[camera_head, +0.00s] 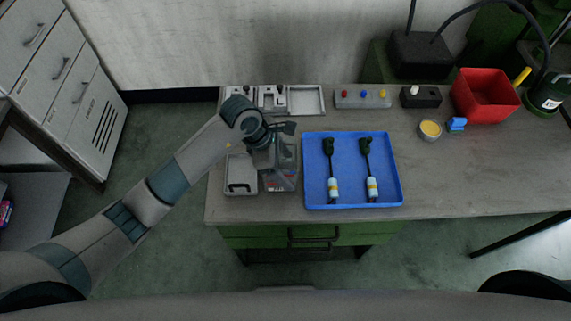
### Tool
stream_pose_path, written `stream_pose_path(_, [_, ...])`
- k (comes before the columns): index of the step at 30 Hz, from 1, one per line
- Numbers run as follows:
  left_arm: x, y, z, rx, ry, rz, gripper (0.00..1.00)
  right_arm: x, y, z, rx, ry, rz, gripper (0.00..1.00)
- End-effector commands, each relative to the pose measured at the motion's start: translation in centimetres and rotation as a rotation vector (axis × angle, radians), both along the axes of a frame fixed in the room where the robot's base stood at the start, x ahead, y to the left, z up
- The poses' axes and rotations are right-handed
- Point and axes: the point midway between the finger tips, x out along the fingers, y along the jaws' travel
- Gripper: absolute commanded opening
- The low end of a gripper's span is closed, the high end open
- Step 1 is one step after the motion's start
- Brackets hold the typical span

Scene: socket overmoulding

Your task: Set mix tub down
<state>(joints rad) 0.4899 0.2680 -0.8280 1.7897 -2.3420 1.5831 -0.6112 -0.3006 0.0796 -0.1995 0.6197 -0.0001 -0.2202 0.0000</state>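A small round tub with yellow contents (430,129) stands upright on the table at the right, apart from both arms. It looks like the mix tub, though I cannot be sure. The wrist and arm hide part of the bin. The fingers are small and dark, so I cannot tell whether they are open, shut or holding something. My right gripper is not in view.
A blue tray (350,202) holds two cable pieces with sockets. The table right of the tray (470,180) is clear.

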Motion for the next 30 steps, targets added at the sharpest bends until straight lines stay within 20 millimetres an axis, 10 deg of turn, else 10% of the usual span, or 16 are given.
stream_pose_path(5, [0.0,0.0,-0.4,0.0,0.0,-0.001,0.48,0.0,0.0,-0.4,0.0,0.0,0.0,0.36])
stream_pose_path(6, [0.0,0.0,-0.3,0.0,0.0,-0.001,0.79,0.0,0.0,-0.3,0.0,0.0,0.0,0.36])
stream_pose_path(8, [0.0,0.0,-0.2,0.0,0.0,0.0,0.9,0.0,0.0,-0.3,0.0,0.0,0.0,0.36])
stream_pose_path(30, [0.2,1.4,3.1,0.0,-0.005,0.0,0.9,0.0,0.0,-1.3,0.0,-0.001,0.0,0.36])
